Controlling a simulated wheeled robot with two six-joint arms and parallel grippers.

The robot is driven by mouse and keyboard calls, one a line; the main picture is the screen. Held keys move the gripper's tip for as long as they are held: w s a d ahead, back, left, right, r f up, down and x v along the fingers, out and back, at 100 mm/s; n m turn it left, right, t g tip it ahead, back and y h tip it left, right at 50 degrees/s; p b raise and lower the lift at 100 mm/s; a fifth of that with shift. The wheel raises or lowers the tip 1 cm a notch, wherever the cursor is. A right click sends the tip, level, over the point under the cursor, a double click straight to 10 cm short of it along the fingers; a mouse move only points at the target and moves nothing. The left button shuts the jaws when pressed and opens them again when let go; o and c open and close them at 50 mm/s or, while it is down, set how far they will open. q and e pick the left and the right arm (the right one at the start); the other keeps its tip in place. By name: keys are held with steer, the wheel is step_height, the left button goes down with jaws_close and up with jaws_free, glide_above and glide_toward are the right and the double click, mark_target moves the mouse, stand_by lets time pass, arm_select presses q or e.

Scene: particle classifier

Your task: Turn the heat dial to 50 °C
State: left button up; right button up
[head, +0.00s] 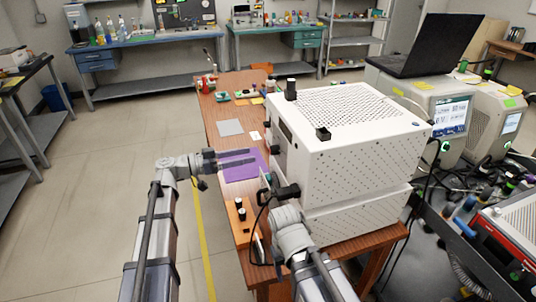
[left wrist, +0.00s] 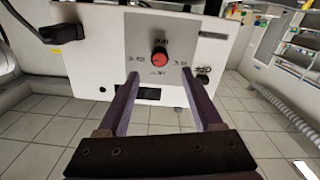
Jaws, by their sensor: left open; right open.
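A round red and black dial (left wrist: 159,58) sits on a grey panel (left wrist: 140,40) of a white instrument in the left wrist view. Small printed marks surround it, too small to read, and I cannot tell its setting. My left gripper (head: 255,157) is open beside the white perforated instrument (head: 350,150); its open fingers (left wrist: 160,79) also show in the left wrist view. They point at the panel, one on either side of the dial and apart from it. My right gripper (head: 270,183) is open near the instrument's front left corner. The dial is not visible in the head view.
A wooden bench (head: 225,119) carries a purple mat (head: 245,166), a grey sheet (head: 230,128) and small items. Dark cables (head: 258,222) hang near my right gripper. A laptop (head: 430,45) stands behind the instrument. Floor at left is clear.

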mark_target(274, 150)
arm_select(q)
steer(key=x, duration=0.7)
steer(key=shift+d, duration=0.4)
jaws_close()
stand_by(0.3)
